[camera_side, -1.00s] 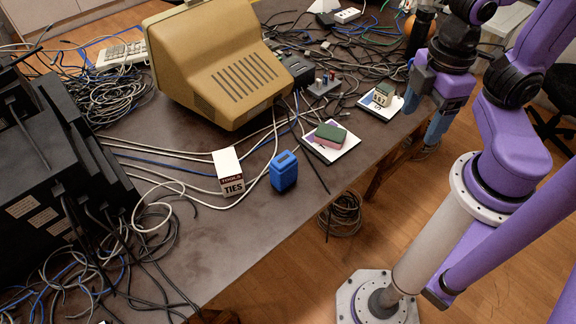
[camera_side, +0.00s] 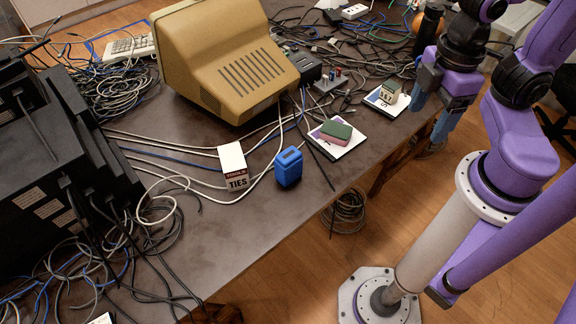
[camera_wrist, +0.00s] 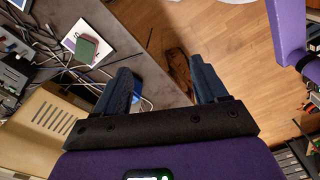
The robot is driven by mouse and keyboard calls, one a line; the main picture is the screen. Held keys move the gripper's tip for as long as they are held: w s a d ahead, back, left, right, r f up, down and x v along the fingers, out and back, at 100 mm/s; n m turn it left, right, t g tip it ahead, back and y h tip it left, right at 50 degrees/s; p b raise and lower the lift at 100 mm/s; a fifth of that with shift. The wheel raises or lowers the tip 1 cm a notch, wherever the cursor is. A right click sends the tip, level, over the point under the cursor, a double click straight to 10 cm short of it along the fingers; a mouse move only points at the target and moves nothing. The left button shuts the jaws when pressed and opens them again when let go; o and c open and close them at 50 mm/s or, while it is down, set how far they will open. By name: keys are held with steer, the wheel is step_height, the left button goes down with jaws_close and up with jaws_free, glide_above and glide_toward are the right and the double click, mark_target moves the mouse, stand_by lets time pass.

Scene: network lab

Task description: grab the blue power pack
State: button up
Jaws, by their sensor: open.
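The blue power pack (camera_side: 289,167) stands upright near the table's edge in the side view, right beside a white box marked "TIES" (camera_side: 233,167). In the wrist view a blue piece, apparently the power pack (camera_wrist: 144,103), shows partly behind my left-hand finger. My gripper (camera_side: 431,112) is at the right in the side view, beyond the table's edge and well apart from the power pack. Its two blue fingers are spread apart with nothing between them, as the wrist view also shows (camera_wrist: 164,80).
A green and pink sponge (camera_side: 336,133) lies on a white card. A small block (camera_side: 389,92) sits on another card closer to my gripper. A beige monitor (camera_side: 225,60) stands behind the power pack. Cables run across the table (camera_side: 190,235). The space off its right edge is free.

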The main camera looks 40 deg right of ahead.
steer(key=o, duration=0.5)
steer(key=n+t, duration=1.4)
steer(key=n, duration=0.9)
glide_toward(284, 155)
steer(key=x, duration=0.4)
steer(key=f+x, duration=0.1)
steer(key=x, duration=0.2)
steer(key=d+x, duration=0.1)
steer(key=x, duration=0.3)
steer(key=shift+w+f, duration=0.1)
steer(key=shift+f, duration=0.2)
